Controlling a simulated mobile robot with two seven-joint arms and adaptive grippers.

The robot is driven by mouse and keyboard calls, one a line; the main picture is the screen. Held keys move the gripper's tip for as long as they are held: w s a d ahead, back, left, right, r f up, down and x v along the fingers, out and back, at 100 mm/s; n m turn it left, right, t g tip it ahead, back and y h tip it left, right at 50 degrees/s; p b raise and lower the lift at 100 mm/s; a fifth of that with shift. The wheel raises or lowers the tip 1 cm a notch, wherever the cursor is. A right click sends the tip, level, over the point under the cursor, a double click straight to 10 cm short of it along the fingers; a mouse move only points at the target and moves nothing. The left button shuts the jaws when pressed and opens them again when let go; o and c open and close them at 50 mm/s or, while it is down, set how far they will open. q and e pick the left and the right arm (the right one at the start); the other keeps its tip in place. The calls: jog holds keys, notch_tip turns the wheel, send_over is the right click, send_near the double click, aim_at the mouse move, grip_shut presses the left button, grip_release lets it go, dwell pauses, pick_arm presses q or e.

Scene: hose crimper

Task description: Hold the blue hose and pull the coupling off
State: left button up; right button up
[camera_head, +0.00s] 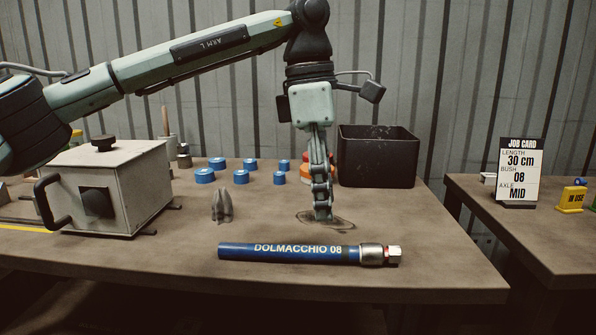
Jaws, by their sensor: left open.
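The blue hose (290,252) lies flat along the front of the table, marked "DOLMACCHIO 08". A metal coupling (378,255) with a hexagonal end and a red band sits at its right end. My left gripper (323,216) points straight down behind the hose, apart from it and left of the coupling. It is open with nothing seen in it; its fingers are viewed nearly edge-on, so the gap between them hardly shows. My right gripper is not in view.
A grey machine box (105,185) with a black handle stands at the left. Several blue rings (205,176) and a black bin (378,158) are behind. A small grey pronged piece (222,206) stands behind the hose. A job card (520,170) is on the right table. The front edge is close.

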aim_at(298, 247)
pick_arm(q)
jog(key=w+a+r+y, duration=0.1)
jog(key=a+r, duration=0.1)
jog(key=a, duration=0.2)
jog(key=shift+t, duration=0.3)
notch_tip(298, 247, down, 11)
jog(key=shift+d+f, duration=0.15)
jog(key=shift+f, duration=0.05)
jog(key=shift+c, duration=0.3)
grip_shut()
dwell(0.7)
